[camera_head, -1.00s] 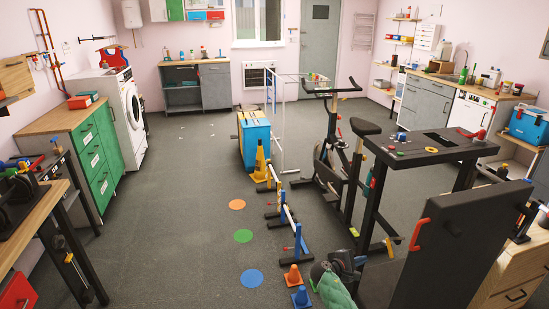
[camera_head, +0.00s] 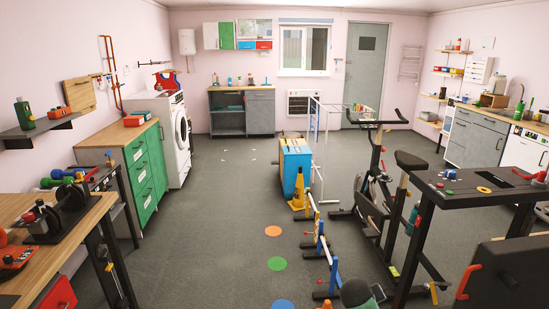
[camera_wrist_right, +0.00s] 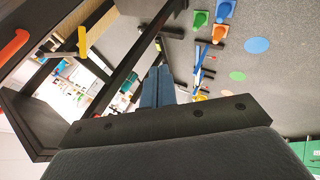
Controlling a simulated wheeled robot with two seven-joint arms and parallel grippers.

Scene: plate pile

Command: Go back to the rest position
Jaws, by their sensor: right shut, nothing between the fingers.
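My right gripper (camera_wrist_right: 160,72) shows only in the right wrist view, its two blue-grey fingers together with nothing between them. It is near a dark table frame (camera_wrist_right: 112,90) and the floor lies beyond it. I see no contact with anything. Neither gripper shows in the head view, and my left gripper is out of sight.
A black-topped stand (camera_head: 470,188) and an exercise bike (camera_head: 378,180) fill the right side. A wooden workbench (camera_head: 62,228) is at near left, green drawers (camera_head: 150,175) behind it. Low hurdles (camera_head: 322,245) run down the middle. Floor left of the orange disc (camera_head: 273,231) is clear.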

